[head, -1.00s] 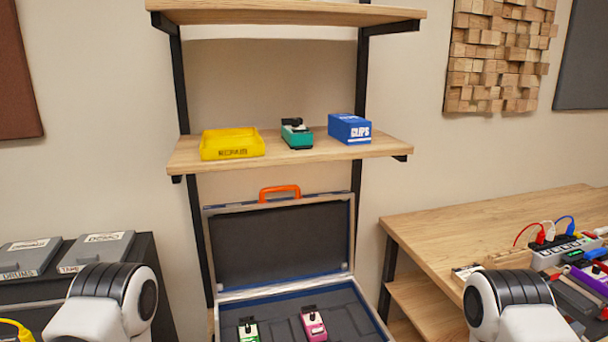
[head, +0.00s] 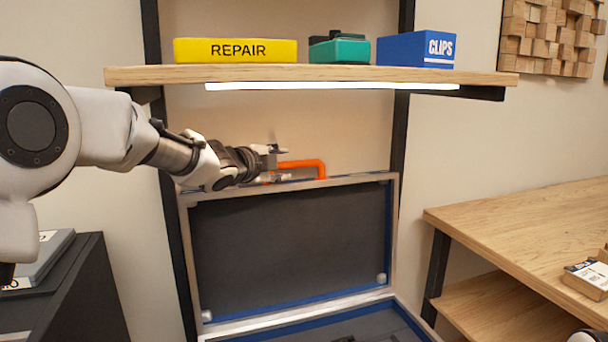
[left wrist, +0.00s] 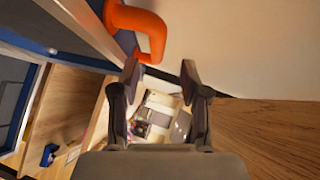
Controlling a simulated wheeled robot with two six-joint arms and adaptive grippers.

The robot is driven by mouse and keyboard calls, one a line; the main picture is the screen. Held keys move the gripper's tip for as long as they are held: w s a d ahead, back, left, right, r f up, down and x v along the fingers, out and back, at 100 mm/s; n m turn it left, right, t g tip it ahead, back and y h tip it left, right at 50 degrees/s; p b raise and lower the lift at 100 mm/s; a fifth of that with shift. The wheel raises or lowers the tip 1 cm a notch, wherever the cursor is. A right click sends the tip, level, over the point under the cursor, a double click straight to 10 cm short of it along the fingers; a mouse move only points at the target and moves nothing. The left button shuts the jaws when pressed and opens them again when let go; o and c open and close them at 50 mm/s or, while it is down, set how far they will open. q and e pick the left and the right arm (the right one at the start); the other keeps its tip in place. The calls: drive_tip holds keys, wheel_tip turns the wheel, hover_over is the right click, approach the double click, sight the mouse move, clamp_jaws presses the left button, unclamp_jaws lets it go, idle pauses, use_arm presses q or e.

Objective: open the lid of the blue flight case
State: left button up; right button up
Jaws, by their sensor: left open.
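The lid (head: 290,243) of the blue flight case stands upright and open, its dark padded inner side facing me. An orange handle (head: 313,166) sits on the lid's top edge. The case's base (head: 345,326) shows only in part at the bottom of the head view. My left gripper (head: 277,162) is at the left end of the handle, by the lid's top edge. In the left wrist view the gripper (left wrist: 162,80) has its fingers apart with nothing between them, and the handle (left wrist: 135,28) is beyond the fingertips, up and to the left. My right gripper does not show.
A wooden shelf (head: 330,78) hangs above the lid, close over my left gripper. A wooden bench (head: 530,215) stands right, a dark cabinet (head: 75,300) left.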

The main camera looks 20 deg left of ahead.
sight(292, 166)
use_arm(q)
drive_tip(key=p+x, duration=0.1)
drive_tip(key=x, duration=0.6)
drive_tip(key=shift+f, duration=0.15)
drive_tip(key=shift+c, duration=0.3)
drive_tip(key=shift+f, duration=0.15)
clamp_jaws()
